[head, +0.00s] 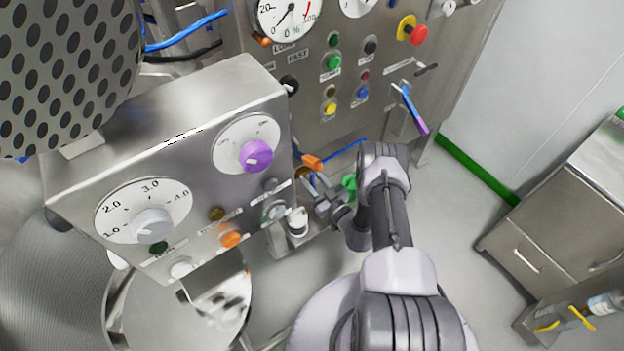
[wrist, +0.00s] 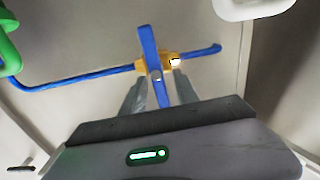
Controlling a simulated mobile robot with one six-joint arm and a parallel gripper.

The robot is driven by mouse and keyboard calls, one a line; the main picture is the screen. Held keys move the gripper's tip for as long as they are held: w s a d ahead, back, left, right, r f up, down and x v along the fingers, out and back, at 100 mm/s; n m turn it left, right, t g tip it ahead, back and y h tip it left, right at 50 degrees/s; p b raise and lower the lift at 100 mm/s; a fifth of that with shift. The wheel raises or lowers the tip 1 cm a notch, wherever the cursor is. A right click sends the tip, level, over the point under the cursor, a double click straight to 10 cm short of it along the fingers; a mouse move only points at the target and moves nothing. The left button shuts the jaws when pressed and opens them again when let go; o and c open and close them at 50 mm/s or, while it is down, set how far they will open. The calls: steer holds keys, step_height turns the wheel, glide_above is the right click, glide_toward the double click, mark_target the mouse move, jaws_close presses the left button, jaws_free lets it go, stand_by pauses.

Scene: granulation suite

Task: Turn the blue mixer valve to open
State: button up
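The blue valve handle (wrist: 149,45) shows in the wrist view as a flat blue bar on a yellow-orange valve body (wrist: 172,61). The bar stands crosswise to the thin blue pipe (wrist: 85,78) running left and right from the body. My gripper (wrist: 159,82) has its two grey fingers apart, one on each side of the bar's near part. I cannot tell whether either finger touches the bar. In the head view my gripper (head: 316,187) is low beside the control box, near an orange fitting (head: 313,162). The handle is mostly hidden there.
A steel control box (head: 180,165) with dials and a purple knob (head: 257,156) is left of my gripper. A panel behind carries several buttons and a blue-purple lever (head: 412,110). A green part (wrist: 8,45) and a white part (wrist: 250,8) flank the valve. Open floor lies right.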

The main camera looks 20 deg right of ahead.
jaws_close()
steer(key=shift+n, duration=0.3)
steer(key=n+b, duration=0.2)
steer(key=n, duration=0.1)
steer(key=shift+a+f+n+b, duration=0.2)
steer(key=shift+a+n+b, duration=0.1)
steer(key=shift+a, duration=0.05)
steer(key=shift+s+a+f+n+b, duration=0.2)
steer(key=shift+n+b, duration=0.5)
steer(key=shift+n, duration=1.55)
steer(key=shift+w+a+f+n+b, duration=0.1)
steer(key=shift+a+f+n+b, duration=0.45)
steer(key=shift+n, duration=1.65)
steer(key=shift+s+d+f+n+b, duration=0.15)
steer(key=shift+n+b, duration=0.75)
steer(key=shift+n, duration=1.35)
steer(key=shift+r, duration=0.1)
